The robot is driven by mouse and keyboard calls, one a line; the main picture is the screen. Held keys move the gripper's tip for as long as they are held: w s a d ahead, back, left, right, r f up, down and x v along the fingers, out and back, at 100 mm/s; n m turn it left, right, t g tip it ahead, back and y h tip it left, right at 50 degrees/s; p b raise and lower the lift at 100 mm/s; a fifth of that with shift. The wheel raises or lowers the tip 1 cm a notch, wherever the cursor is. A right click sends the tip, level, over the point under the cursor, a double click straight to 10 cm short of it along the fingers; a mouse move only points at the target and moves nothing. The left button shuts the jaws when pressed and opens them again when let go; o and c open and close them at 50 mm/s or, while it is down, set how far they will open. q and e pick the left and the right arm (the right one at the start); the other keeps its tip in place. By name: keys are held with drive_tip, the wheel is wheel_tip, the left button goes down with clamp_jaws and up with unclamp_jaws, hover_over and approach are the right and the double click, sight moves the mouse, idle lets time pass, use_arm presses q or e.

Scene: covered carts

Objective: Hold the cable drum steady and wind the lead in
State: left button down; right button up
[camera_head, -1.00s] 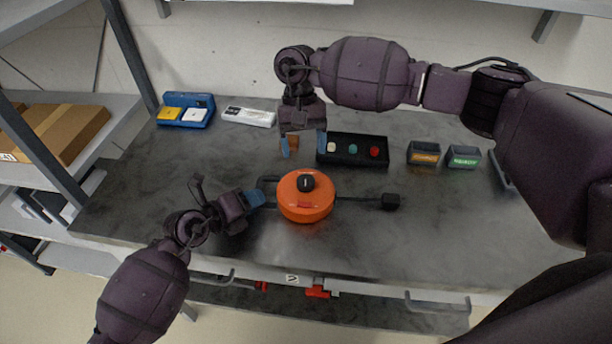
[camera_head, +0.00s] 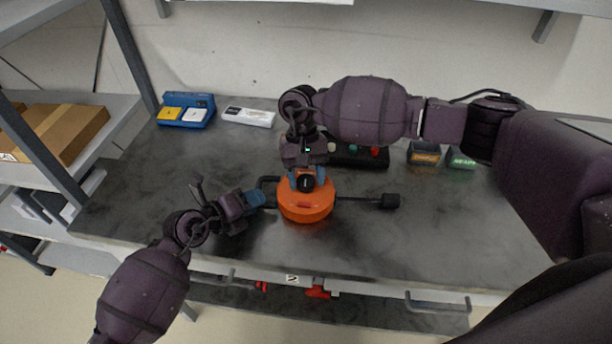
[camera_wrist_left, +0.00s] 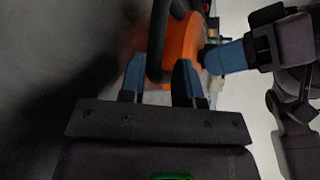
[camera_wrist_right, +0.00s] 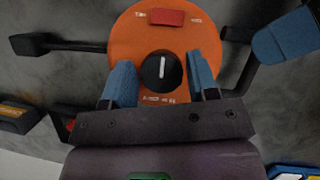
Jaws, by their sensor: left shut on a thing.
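The orange cable drum (camera_head: 305,212) stands on the grey bench, with a black knob (camera_wrist_right: 162,71) and a red label on top. Its black lead (camera_head: 355,199) sticks out to the right and ends in a black block (camera_head: 390,200). My left gripper (camera_head: 261,198) is shut on the drum's black handle (camera_wrist_left: 157,40), at the drum's left side. My right gripper (camera_head: 306,178) is above the drum, pointing down. Its fingers are open on either side of the knob, with a visible gap to each side in the right wrist view (camera_wrist_right: 162,82).
A black box with coloured buttons (camera_head: 360,159) stands behind the drum, partly hidden by my right arm. Two small labelled bins (camera_head: 424,153) are at the back right. A blue tray (camera_head: 187,110) and a white strip (camera_head: 248,117) lie at the back left. The front right is clear.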

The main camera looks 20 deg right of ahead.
use_arm(q)
drive_tip(key=shift+s+f, duration=0.1)
drive_tip(key=shift+f, duration=0.1)
use_arm(e)
drive_tip(key=c, duration=0.6)
